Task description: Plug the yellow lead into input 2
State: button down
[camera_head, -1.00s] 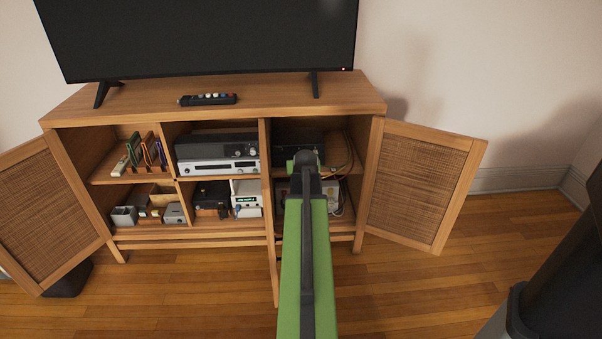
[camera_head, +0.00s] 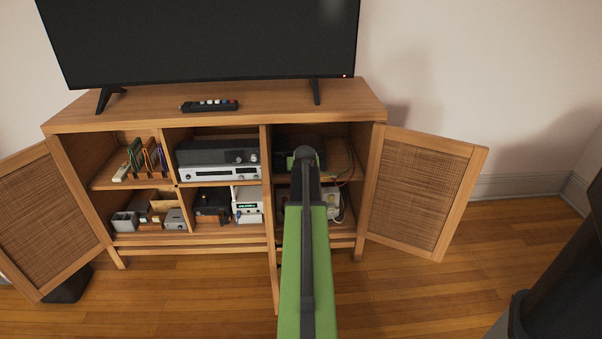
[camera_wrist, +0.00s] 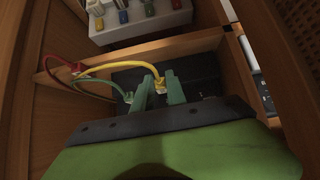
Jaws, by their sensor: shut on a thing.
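In the wrist view, my gripper (camera_wrist: 159,85) has its two green fingers shut on the plug end of the yellow lead (camera_wrist: 120,65). The lead arches away to the left. The fingers are in front of a dark unit (camera_wrist: 205,72); whether the plug touches a socket there cannot be told. A green lead (camera_wrist: 106,83) ends beside the left finger, and a red lead (camera_wrist: 57,66) loops at the left. No input numbers are readable.
A pale box (camera_wrist: 140,22) with several coloured plugs shows at the top of the wrist view. Wooden walls close in at both sides. In the head view, the right cabinet door (camera_head: 420,190) stands open, and audio units (camera_head: 218,160) fill the middle bay.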

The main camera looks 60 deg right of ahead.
jog(key=shift+w+d, duration=0.35)
jog(key=shift+d, duration=0.2)
jog(key=shift+w+d, duration=0.15)
jog(key=shift+w, duration=0.05)
jog(key=shift+w+d, duration=0.55)
jog(key=shift+d, duration=0.2)
dwell(0.7)
jog(key=c, duration=1.3)
grip_release()
